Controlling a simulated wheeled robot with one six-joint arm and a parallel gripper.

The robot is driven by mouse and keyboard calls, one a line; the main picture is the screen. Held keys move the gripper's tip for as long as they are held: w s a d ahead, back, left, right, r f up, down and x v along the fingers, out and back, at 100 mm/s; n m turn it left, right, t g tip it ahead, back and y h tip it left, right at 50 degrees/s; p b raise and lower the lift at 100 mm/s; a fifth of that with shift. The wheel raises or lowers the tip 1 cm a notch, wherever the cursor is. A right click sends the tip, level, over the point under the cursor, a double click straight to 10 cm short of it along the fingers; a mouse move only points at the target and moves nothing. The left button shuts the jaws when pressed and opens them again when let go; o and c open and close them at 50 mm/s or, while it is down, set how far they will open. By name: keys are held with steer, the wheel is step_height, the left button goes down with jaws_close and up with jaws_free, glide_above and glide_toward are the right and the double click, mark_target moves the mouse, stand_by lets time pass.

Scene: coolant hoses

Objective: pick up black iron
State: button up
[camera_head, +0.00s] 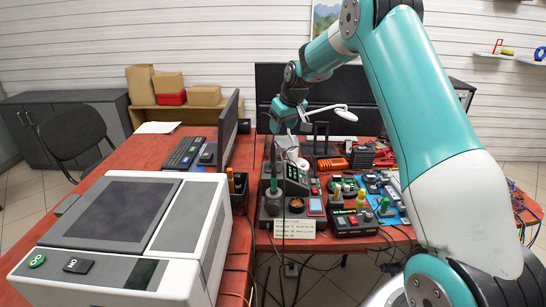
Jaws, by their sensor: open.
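My gripper (290,131) hangs at the end of my teal arm above the workbench, near the soldering stations. It is open, and its fingers are small and partly lost against the dark things behind. A dark soldering station (294,183) with a display stands below it. A slim upright tool with a dark green handle (273,184) stands at that station's left side, under the gripper and apart from it. I cannot clearly make out which tool is the black iron; the handles are small at this distance.
A white lamp head (345,114) is close beside my gripper. A monitor (228,130) and a large white machine (125,240) are at left. Cables hang below the bench (250,262).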

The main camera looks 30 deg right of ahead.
mark_target(274, 148)
steer(key=p+x, duration=0.4)
steer(key=x, duration=0.8)
steer(key=shift+f, duration=0.35)
steer(key=shift+c, duration=0.2)
jaws_close()
